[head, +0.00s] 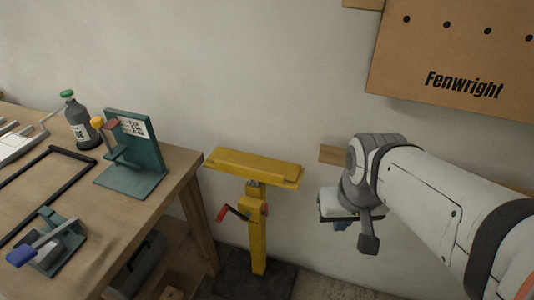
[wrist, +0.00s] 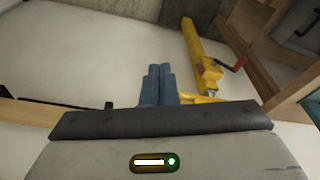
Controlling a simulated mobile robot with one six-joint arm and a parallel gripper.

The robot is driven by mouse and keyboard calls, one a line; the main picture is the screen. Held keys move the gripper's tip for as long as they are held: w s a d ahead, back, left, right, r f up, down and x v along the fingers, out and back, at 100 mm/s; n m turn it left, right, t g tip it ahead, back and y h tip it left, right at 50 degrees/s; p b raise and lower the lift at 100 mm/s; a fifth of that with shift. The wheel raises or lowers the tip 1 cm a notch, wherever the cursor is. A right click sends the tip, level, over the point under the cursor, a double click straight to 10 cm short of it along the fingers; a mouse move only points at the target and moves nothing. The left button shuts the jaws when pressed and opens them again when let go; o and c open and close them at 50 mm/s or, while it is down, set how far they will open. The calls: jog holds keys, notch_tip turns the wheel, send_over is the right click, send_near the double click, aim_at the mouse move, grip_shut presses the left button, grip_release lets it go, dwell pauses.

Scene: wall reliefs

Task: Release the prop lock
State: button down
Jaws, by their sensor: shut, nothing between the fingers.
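The prop is a yellow stand with a flat top beam (head: 255,168) on a yellow post (head: 258,240), upright near the wall. A red-handled crank (head: 223,213) sticks out left of the post. A smaller red part (head: 265,209) sits on its right side; I cannot tell which is the lock. My gripper (head: 341,225) is to the right of the prop, apart from it, partly hidden by my wrist. In the wrist view its blue fingers (wrist: 158,83) are shut and empty. The post (wrist: 193,45) and a red handle (wrist: 240,64) show beyond them.
A workbench (head: 185,165) stands left of the prop, holding a teal bracket (head: 135,165), a bottle (head: 78,122) and a blue-handled clamp (head: 48,240). A brown Fenwright panel (head: 455,50) hangs on the wall at upper right. A dark mat (head: 240,278) lies under the prop.

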jog(key=w+a+f+m+g+y+b, duration=0.1)
jog(key=a+f+m+g+y+b, duration=0.1)
jog(key=a+f+m+y+b, duration=0.35)
jog(key=a+f+m+g+y+b, duration=0.1)
jog(key=a+f+m+y+b, duration=0.1)
jog(key=f+m+b, duration=0.45)
jog(key=w+a+f+m+g+y+b, duration=0.1)
jog(key=a+f+m+g+y+b, duration=0.2)
jog(key=f+m, duration=0.45)
jog(key=w+d+f+m+t+y+b, duration=0.2)
jog(key=w+f+m+t+b, duration=0.5)
jog(key=m, duration=0.4)
jog(key=w+d+f+m+t+y+b, duration=0.25)
jog(key=w+f+m+t+b, duration=0.25)
jog(key=w+f+m+t, duration=0.4)
jog(key=w+a+r+m+g+b, duration=0.1)
jog(key=w+a+r+g+b, duration=0.1)
jog(key=w+a, duration=0.5)
jog(key=shift+w+b, duration=0.75)
jog(key=shift+b, duration=0.15)
jog(key=shift+r, duration=0.1)
